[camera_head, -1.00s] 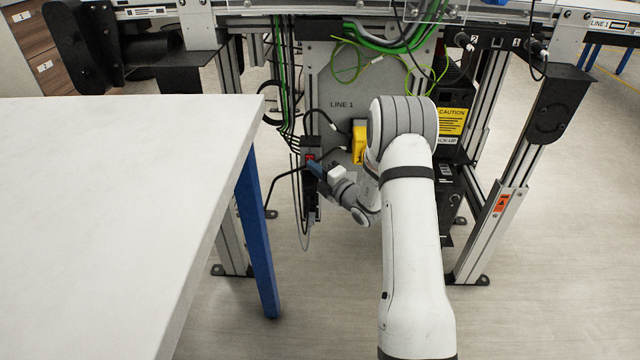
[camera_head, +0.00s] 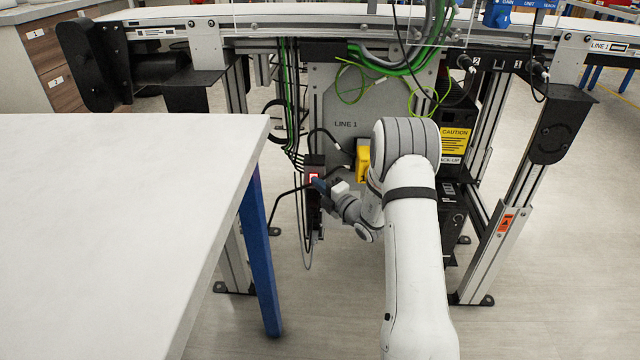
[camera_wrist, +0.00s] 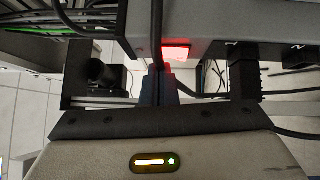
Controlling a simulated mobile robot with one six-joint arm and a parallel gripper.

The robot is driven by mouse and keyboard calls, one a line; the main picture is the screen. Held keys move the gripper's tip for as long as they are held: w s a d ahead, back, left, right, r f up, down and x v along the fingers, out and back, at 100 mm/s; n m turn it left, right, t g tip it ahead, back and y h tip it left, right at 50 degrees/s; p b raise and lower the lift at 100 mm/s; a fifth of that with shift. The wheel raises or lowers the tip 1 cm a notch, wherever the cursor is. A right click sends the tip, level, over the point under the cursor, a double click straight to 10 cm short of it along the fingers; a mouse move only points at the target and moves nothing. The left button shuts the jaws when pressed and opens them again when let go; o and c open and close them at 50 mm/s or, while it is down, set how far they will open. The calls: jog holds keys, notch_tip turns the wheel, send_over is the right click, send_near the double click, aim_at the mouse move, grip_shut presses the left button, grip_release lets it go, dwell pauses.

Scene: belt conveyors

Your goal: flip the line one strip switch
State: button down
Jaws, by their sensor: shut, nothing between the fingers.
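The line one power strip (camera_head: 314,160) is a dark upright bar with several cables, on the frame left of the grey LINE 1 panel (camera_head: 345,150). Its red switch (camera_head: 313,178) glows near the strip's upper part. In the wrist view the lit red switch (camera_wrist: 176,52) sits on the grey strip body (camera_wrist: 215,22). My gripper (camera_head: 319,186) is shut and empty, its blue fingertips at the switch. In the wrist view the fingers (camera_wrist: 158,88) end just beside the switch, partly behind a dark cable. I cannot tell whether they touch it.
A white table (camera_head: 120,220) with a blue leg (camera_head: 260,260) stands at left. Black cables loop around the strip. A dark unit with a yellow caution label (camera_head: 453,140) stands further right.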

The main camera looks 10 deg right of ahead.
jog(key=s+d+r+p, duration=0.1)
jog(key=s+d+p, duration=0.3)
jog(key=s, duration=0.8)
jog(key=shift+r, duration=0.15)
